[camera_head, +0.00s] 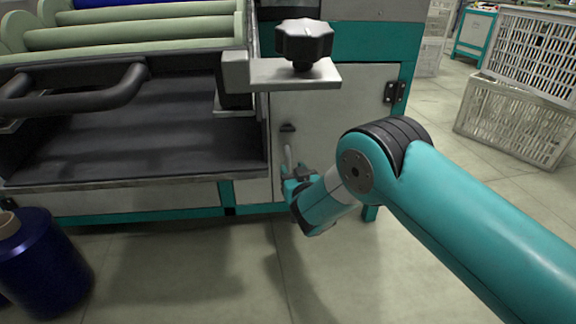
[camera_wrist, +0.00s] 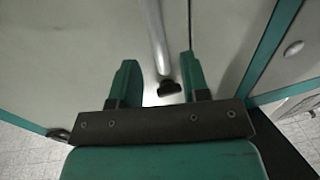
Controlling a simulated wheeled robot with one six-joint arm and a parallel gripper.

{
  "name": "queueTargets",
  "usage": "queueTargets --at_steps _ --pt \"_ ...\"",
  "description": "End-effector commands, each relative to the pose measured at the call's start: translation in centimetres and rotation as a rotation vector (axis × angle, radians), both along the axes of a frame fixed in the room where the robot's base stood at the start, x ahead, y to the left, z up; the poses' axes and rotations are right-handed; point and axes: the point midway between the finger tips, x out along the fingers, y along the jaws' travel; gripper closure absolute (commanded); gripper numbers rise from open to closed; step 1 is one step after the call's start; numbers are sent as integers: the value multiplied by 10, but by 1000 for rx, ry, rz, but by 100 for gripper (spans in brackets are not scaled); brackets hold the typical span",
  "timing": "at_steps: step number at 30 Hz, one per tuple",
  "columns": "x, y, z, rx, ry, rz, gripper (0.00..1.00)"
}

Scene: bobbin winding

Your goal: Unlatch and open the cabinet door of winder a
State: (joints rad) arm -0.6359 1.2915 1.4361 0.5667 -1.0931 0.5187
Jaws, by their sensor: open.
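The cabinet door (camera_head: 345,108) is a pale grey panel under the winder, with a dark hinge (camera_head: 395,92) on its right edge. It looks shut. A small dark latch-like piece (camera_head: 288,128) sits near its left edge. Below that is a pale upright handle bar (camera_head: 287,156). My gripper (camera_head: 292,174) is at the lower part of this bar. In the wrist view my gripper (camera_wrist: 158,64) is open, and the bar (camera_wrist: 156,35) runs between its fingers, ending at a black foot (camera_wrist: 169,88). I cannot tell whether either finger touches the bar.
A black knob (camera_head: 304,40) on a bracket juts out above the door. A dark tray shelf (camera_head: 140,135) lies left of it. A blue bobbin (camera_head: 42,262) stands at lower left. White crates (camera_head: 515,118) stand at right. The floor before the door is clear.

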Motion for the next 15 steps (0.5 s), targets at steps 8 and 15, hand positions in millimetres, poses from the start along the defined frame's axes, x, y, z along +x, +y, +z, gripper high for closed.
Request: queueTargets --at_steps 8,15 --pt "35 14 -3 -1 0 0 58" --pt "41 17 -1 -3 1 3 58"
